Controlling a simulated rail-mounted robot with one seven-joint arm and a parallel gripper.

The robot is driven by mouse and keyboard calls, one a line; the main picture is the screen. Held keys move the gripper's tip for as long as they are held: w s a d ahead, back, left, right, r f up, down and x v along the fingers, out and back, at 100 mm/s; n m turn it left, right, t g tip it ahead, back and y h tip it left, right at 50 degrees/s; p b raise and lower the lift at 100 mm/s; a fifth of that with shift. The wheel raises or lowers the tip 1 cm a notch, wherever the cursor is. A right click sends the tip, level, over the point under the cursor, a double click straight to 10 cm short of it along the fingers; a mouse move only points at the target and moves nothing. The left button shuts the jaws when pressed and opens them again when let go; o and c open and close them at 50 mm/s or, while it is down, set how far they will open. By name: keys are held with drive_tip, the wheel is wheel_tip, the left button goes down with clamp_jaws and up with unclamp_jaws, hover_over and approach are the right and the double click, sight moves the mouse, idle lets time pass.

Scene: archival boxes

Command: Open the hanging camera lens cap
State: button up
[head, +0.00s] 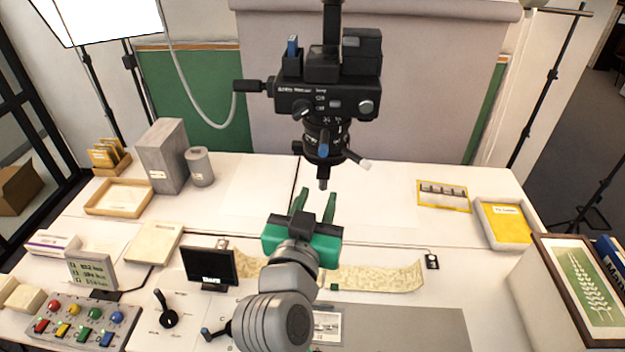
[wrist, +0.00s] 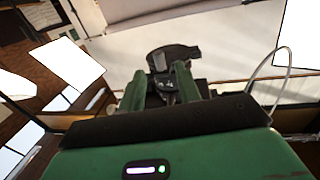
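A black camera (head: 325,98) hangs from a vertical post over the table, its lens (head: 325,137) pointing down. The lens cap (head: 323,160) appears to be the dark piece at the lens's lower end, with a small tab (head: 323,183) below it. I cannot clearly tell whether the cap is closed. My green gripper (head: 314,204) is just below the tab, fingers pointing up, open and apparently empty. In the wrist view, my gripper (wrist: 160,82) shows its two fingers apart, with the dark underside of the camera (wrist: 172,58) beyond and partly behind them.
Levers stick out from the lens, one pale-tipped (head: 357,160) at right. A grey box (head: 162,155) and grey cylinder (head: 199,166) stand back left. The air around the lens is clear.

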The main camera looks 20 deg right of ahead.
sight(322, 184)
drive_tip(key=p+x, duration=0.1)
drive_tip(key=x, duration=0.4)
drive_tip(key=shift+w+d, duration=0.2)
drive_tip(key=shift+w, duration=0.05)
drive_tip(key=shift+a, duration=0.1)
clamp_jaws()
